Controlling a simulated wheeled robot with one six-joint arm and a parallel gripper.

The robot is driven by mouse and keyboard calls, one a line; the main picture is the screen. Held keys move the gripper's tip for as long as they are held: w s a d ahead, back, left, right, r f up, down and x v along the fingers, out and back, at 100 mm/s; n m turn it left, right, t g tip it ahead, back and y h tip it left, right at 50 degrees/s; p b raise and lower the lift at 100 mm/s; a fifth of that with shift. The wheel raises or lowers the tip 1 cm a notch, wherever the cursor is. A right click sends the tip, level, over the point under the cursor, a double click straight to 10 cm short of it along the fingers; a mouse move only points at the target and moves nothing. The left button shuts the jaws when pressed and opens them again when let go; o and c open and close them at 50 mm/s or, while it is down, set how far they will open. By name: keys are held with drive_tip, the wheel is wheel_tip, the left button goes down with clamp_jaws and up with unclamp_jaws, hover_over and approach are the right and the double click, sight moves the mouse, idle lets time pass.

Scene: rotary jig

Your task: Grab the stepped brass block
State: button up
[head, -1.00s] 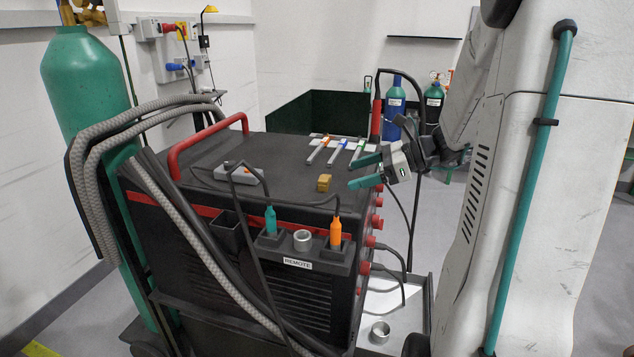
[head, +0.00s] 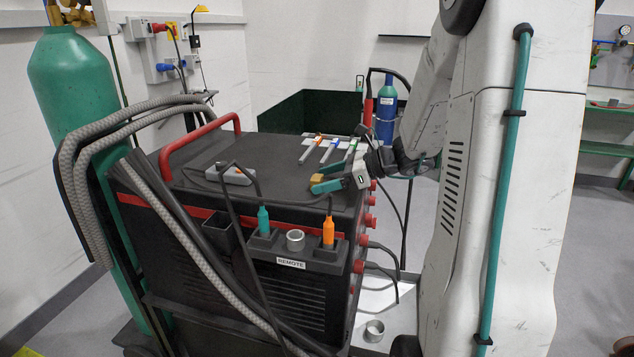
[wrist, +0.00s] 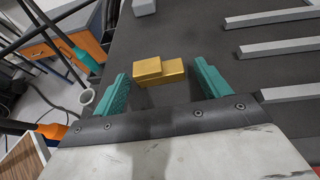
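The stepped brass block (wrist: 160,71) lies on the dark top of the machine, near its right edge. In the wrist view it is just ahead of and between the two teal fingers, with a gap on each side. My gripper (wrist: 165,88) is open, and nothing is held. In the head view the block (head: 317,180) shows beside my gripper's (head: 326,180) teal fingertips, which partly cover it. I cannot tell from the head view whether they touch it.
A grey remote box (head: 232,174) with a cable lies to the left on the machine top (head: 270,160). Several grey bars (head: 331,149) lie behind the block. Teal (head: 263,220) and orange (head: 328,232) plugs stand at the front edge beside a metal ring (head: 295,240).

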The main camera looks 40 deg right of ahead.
drive_tip(key=c, duration=0.9)
drive_tip(key=shift+c, duration=0.2)
drive_tip(key=shift+r, duration=0.1)
